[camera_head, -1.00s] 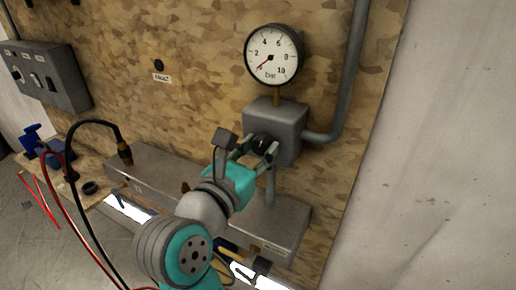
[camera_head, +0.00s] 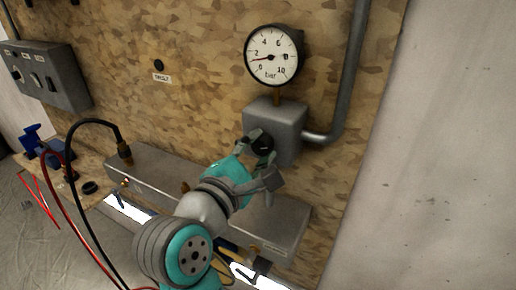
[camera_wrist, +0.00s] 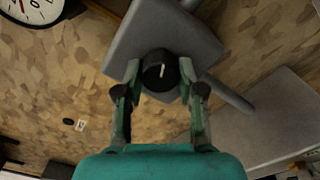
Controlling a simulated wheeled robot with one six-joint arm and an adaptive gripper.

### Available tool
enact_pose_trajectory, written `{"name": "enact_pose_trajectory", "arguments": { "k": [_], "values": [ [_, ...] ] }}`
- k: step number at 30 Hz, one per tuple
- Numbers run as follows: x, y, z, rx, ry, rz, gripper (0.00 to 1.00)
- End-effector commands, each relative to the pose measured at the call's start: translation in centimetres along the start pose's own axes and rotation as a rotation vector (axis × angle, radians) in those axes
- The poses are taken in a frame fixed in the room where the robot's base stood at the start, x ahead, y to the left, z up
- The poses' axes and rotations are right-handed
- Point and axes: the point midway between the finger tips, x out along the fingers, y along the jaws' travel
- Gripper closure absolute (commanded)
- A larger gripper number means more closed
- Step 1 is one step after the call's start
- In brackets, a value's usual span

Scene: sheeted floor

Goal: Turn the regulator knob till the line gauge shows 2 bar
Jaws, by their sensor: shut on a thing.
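The black regulator knob (camera_head: 264,144) sits on the front of a grey regulator box (camera_head: 287,122). In the wrist view the knob (camera_wrist: 154,78) has a white mark pointing roughly up the picture. My gripper (camera_head: 261,150) is shut on the knob, with one finger on each side; both fingers show in the wrist view (camera_wrist: 160,70). The round white line gauge (camera_head: 272,66) stands above the box. Its red needle points left, between 0 and 2 and short of the 2. In the wrist view only part of the gauge (camera_wrist: 28,8) shows.
A grey pipe (camera_head: 346,100) runs from the box's right side up the wooden board. A long grey metal housing (camera_head: 150,170) lies below. A switch box (camera_head: 45,75) hangs at left. Black and red hoses (camera_head: 78,220) curve at lower left.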

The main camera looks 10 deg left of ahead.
Motion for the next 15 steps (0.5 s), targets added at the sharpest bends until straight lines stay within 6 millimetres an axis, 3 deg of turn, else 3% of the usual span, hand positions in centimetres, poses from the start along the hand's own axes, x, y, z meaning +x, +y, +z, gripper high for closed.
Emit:
{"name": "enact_pose_trajectory", "arguments": {
  "k": [15],
  "values": [
    [-0.01, -0.07, -0.05, 0.136, 0.001, -0.002, 0.96]
  ]
}}
